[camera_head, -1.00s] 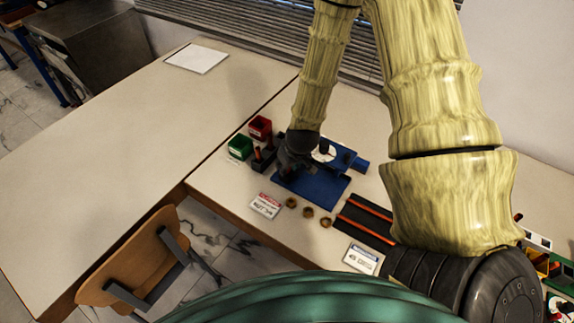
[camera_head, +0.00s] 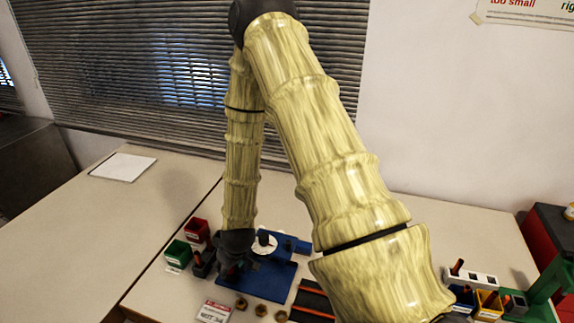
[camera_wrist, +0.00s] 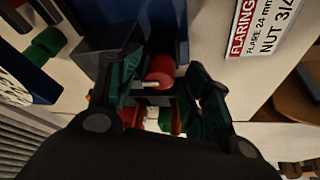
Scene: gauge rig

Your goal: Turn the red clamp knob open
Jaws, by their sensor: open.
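The red clamp knob (camera_wrist: 159,67) shows in the wrist view as a round red piece with a pale metal pin beside it, against a dark blue fixture (camera_wrist: 168,18). My gripper (camera_wrist: 163,80) is open, one dark green finger on each side of the knob. I cannot tell whether either finger touches it. In the head view my gripper (camera_head: 232,272) is down at the left part of the blue fixture (camera_head: 268,287), and the knob is hidden behind it. A white disc with a black knob (camera_head: 264,242) sits at the fixture's back.
A red bin (camera_head: 196,230), a green bin (camera_head: 179,253) and a dark holder (camera_head: 203,263) stand left of the fixture. A label card (camera_head: 214,311) and several brass nuts (camera_head: 261,310) lie in front. The left table (camera_head: 95,235) is mostly bare.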

